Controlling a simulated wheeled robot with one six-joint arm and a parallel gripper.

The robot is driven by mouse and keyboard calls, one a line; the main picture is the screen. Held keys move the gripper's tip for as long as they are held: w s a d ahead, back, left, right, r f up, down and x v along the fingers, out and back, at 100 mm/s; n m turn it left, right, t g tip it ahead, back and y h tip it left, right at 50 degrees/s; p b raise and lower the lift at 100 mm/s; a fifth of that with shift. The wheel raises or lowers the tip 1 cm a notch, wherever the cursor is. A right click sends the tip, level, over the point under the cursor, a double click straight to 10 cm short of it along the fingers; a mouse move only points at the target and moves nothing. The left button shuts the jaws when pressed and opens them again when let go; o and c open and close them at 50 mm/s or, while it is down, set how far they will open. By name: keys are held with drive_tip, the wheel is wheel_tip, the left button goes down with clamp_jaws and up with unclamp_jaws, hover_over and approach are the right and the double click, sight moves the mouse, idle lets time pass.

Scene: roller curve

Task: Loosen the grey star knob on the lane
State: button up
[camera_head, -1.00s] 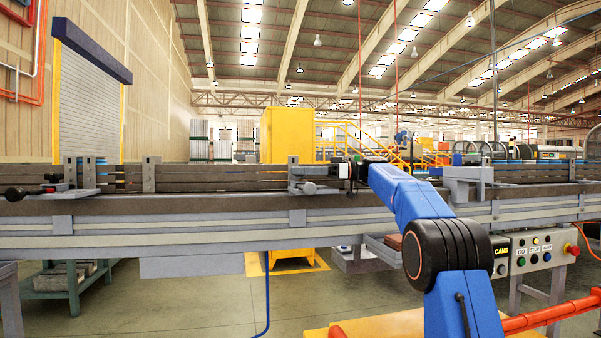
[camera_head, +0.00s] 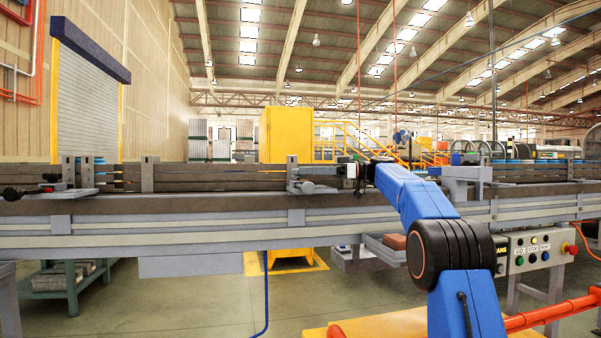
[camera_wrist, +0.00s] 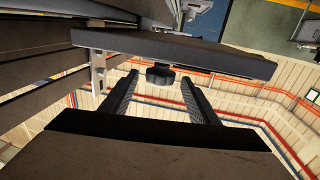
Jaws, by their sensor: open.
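The star knob (camera_wrist: 160,75) shows in the wrist view as a dark grey, lobed knob on the underside of a long dark bar (camera_wrist: 175,52). My gripper (camera_wrist: 159,79) is open, with one black ribbed finger on each side of the knob and a visible gap on both sides. The fingertips reach about as far as the knob; their exact depth is hard to tell. In the head view my gripper (camera_head: 322,171) points left at the lane (camera_head: 215,205), beside a small grey bracket. A light grey round part (camera_head: 307,187) shows just below it; I cannot tell whether it is the same knob.
Dark guide rails (camera_head: 215,176) run along the lane. A grey bracket (camera_head: 466,175) stands right of my forearm. A button panel (camera_head: 535,251) stands at the lower right. The floor before the lane is mostly clear.

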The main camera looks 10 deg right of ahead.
drive_tip(key=s+d, duration=0.2)
drive_tip(key=d, duration=1.2)
drive_tip(key=shift+d, duration=0.2)
drive_tip(key=shift+s, duration=0.1)
